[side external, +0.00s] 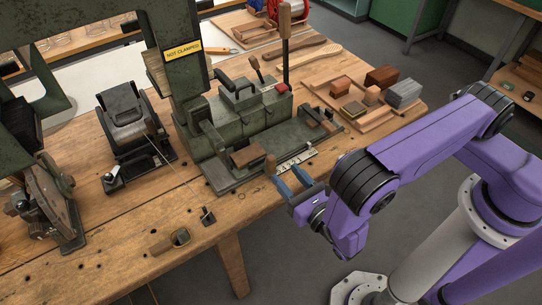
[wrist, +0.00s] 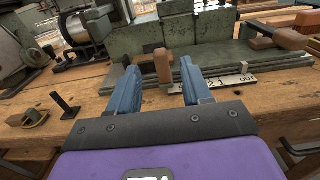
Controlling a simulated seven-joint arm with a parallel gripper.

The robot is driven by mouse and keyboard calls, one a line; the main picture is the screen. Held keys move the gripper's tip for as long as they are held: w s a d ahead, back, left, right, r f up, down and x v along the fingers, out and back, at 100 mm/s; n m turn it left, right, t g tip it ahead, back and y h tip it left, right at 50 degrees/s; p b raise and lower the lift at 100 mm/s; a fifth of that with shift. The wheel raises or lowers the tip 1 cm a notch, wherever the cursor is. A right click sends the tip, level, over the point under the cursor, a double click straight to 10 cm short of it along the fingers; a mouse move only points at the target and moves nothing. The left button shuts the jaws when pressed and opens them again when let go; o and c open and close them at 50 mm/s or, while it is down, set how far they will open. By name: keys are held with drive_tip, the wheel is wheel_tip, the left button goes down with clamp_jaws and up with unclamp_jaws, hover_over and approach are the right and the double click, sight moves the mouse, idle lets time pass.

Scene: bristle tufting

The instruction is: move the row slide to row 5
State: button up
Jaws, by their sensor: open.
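The row slide's number strip (side external: 297,158) lies along the front of the green tufting machine (side external: 240,125). In the wrist view the pale strip (wrist: 226,82) shows "2", "1" and "OUT"; its other marks are hidden behind my right finger. A small upright wooden grip (wrist: 163,65), apparently the slide's handle, stands at the machine's front edge. My gripper (side external: 288,176) is open at the bench's front edge, its blue fingers pointing toward the machine. In the wrist view the grip appears between the two fingers (wrist: 158,80), with no contact visible. The slide's exact row cannot be read.
A yellow sign (side external: 184,49) on the machine's frame reads "NOT CLAMPED". A wooden tray (side external: 370,121) with several blocks stands right of the machine. A small black post (side external: 208,215) and a wooden piece with a metal ring (side external: 170,241) sit on the left front bench.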

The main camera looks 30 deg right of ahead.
sight(273, 160)
drive_tip(key=w, duration=0.8)
